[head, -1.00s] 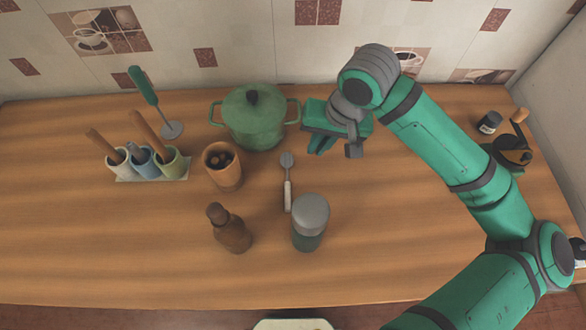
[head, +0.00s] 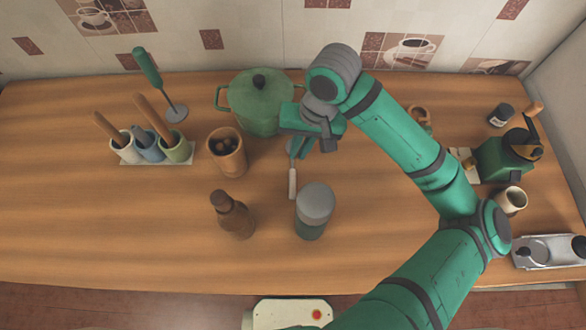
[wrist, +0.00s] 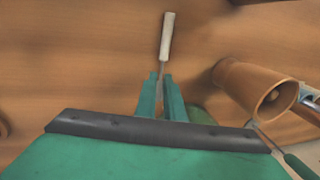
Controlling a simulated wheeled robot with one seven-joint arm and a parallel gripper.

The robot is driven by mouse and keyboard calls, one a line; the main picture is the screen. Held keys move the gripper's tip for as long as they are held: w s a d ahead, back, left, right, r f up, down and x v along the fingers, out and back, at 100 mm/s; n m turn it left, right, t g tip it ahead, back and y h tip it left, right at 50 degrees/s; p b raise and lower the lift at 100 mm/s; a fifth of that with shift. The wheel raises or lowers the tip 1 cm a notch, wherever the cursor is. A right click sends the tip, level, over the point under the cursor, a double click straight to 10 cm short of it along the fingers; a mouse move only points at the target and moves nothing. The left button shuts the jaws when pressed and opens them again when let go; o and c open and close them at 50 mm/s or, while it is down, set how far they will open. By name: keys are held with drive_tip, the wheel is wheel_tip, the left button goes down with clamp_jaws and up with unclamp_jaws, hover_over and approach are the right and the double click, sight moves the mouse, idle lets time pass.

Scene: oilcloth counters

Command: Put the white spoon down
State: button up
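The white spoon, with its white handle (head: 293,183) and grey neck, lies on the wooden counter (head: 120,225). Its handle points toward the front edge, and its head is mostly hidden by my gripper in the head view. My gripper (head: 299,153) is low over the head end, just right of the green pot. In the wrist view the spoon (wrist: 167,37) runs down between the two green fingertips (wrist: 161,76). A small gap shows between the fingers, so they look open around the neck. I cannot tell whether they touch it.
The green pot (head: 259,105) stands close left of my gripper. A brown cup (head: 228,160), a brown bottle (head: 232,215) and a grey-lidded jar (head: 314,212) stand around the spoon. A utensil holder (head: 158,161) is at left. The front-left counter is clear.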

sight(293, 162)
drive_tip(key=f, duration=0.1)
drive_tip(key=a+f, duration=0.1)
drive_tip(key=f, duration=0.1)
drive_tip(key=shift+f, duration=0.15)
drive_tip(key=shift+w+f, duration=0.1)
drive_tip(key=shift+f, duration=0.15)
drive_tip(key=shift+a, duration=0.15)
clamp_jaws()
drive_tip(key=shift+d, duration=0.3)
drive_tip(key=shift+r, duration=0.1)
